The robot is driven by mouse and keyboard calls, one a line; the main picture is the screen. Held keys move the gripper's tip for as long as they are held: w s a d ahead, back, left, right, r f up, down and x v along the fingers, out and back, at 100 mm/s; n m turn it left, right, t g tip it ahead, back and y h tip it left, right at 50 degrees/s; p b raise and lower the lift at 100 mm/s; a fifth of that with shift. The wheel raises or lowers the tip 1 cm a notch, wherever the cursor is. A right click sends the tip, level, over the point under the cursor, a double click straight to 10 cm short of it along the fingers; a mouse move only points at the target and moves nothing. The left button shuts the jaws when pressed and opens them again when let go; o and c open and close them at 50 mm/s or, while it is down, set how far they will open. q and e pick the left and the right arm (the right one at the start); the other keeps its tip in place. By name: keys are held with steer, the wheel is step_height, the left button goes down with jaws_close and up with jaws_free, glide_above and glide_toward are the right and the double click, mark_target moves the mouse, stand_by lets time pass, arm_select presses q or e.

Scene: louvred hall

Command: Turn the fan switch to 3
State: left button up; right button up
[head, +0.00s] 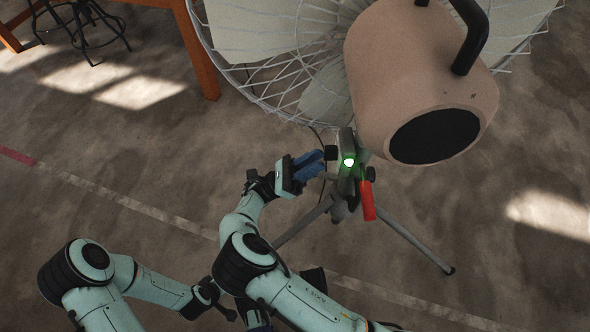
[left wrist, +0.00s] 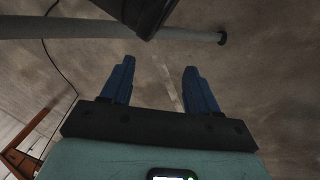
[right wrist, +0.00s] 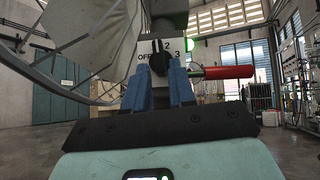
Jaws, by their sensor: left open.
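The fan switch (right wrist: 158,62) is a dark knob on a grey box with the labels OFF, 2 and 3. In the head view the knob (head: 331,153) sits on the left of the box, beside a green light. The knob's setting is not clear. My right gripper (head: 322,164) is at the knob; in the right wrist view its blue fingers (right wrist: 158,80) stand either side of it, with a narrow gap. Whether they touch it I cannot tell. My left gripper (left wrist: 160,80) is open and empty, low over the floor.
The fan's tan motor housing (head: 408,70) and wire cage (head: 262,92) are above the switch box. A red handle (head: 367,200) sticks out beside it. Tripod legs (head: 415,240) spread below. A wooden table (head: 200,55) and stool stand at upper left.

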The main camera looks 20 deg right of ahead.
arm_select(q)
steer(key=s+f+g+b, duration=0.1)
steer(key=s+f+b, duration=0.1)
steer(key=s+f, duration=0.2)
steer(key=shift+s+a+g, duration=0.3)
steer(key=shift+a, duration=0.05)
arm_select(e)
steer(key=v, duration=1)
arm_select(q)
steer(key=shift+f, duration=0.1)
